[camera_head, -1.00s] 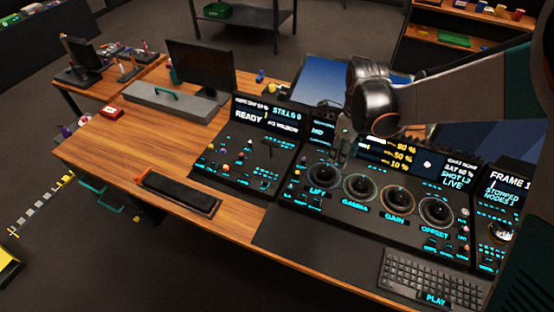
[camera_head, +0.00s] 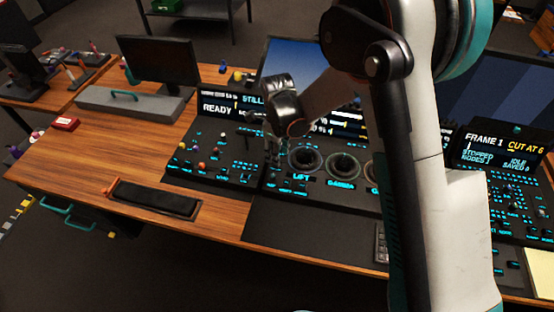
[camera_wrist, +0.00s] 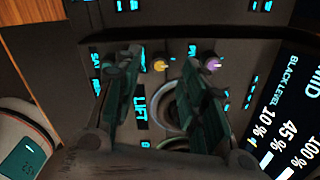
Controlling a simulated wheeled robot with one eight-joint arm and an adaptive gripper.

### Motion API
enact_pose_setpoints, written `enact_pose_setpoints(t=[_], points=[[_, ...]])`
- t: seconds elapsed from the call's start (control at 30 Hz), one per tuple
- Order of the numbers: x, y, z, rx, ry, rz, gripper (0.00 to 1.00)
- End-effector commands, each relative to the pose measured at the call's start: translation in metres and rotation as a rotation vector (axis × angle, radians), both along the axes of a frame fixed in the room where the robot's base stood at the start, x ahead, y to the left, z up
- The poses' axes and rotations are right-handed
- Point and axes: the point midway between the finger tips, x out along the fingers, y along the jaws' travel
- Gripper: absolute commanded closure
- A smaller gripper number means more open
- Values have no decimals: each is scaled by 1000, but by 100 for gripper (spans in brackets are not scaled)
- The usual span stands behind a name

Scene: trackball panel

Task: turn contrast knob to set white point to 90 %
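My gripper (camera_head: 272,155) is over the left end of the middle control panel (camera_head: 290,212), by the small knobs beside the LIFT trackball (camera_head: 305,161). In the wrist view my gripper (camera_wrist: 160,62) is open, its two dark green fingers apart. A yellow-orange knob (camera_wrist: 160,65) shows in the gap between them, and I cannot tell whether either finger touches it. A purple knob (camera_wrist: 211,64) is just outside the right finger. I cannot read which knob is contrast. The panel screen (camera_wrist: 285,115) shows BLACK LEVEL 10 %, 45 % and 100 %, partly cut off.
The left panel (camera_head: 215,165) with small colored knobs lies close to my gripper. A monitor (camera_head: 158,61), a grey case (camera_head: 135,103) and a dark tray (camera_head: 155,197) are on the wooden desk. The right panel (camera_head: 515,190) is beyond my arm, which hides much of the middle panel.

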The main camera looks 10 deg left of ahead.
Motion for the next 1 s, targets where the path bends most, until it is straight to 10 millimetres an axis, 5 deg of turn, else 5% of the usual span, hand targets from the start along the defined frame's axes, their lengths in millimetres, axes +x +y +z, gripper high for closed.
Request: enact_pose_setpoints(t=[0.2,0.57,0.77,1.0], points=[[0,0,-26,0,0,0,62],[0,0,-30,0,0,0,62],[0,0,-30,0,0,0,100],[0,0,-30,0,0,3,100]])
